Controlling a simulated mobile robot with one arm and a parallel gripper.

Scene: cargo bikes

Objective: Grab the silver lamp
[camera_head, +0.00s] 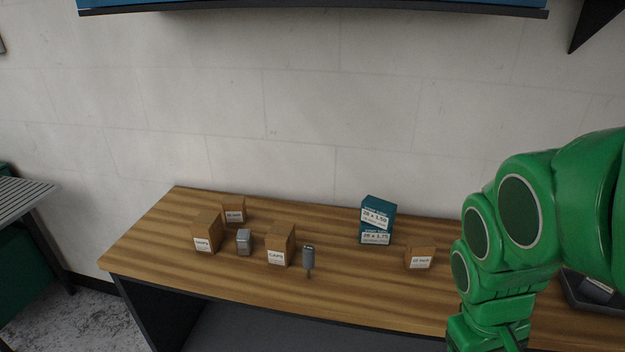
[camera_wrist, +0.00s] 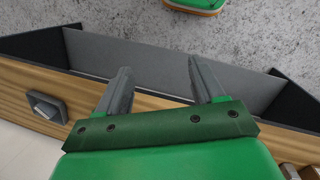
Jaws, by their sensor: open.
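A small silver block-shaped thing (camera_head: 244,241), which looks like the silver lamp, stands on the wooden workbench (camera_head: 150,235) between brown boxes. A darker grey thing with a thin stem (camera_head: 308,257) stands to its right, near the front edge; I cannot tell for sure which is the lamp. My gripper (camera_wrist: 163,83) is open and empty in the wrist view, its two grey fingers apart over the bench's front edge. It is far to the right of both things. In the head view its fingers are not clearly seen.
Brown boxes (camera_head: 207,232), (camera_head: 281,244), (camera_head: 234,209) crowd the silver thing. A teal box (camera_head: 377,220) and a small brown box (camera_head: 420,257) stand farther right. A dark tray (camera_head: 575,288) lies behind my arm. A blue shelf (camera_head: 310,5) hangs above. The bench's left end is clear.

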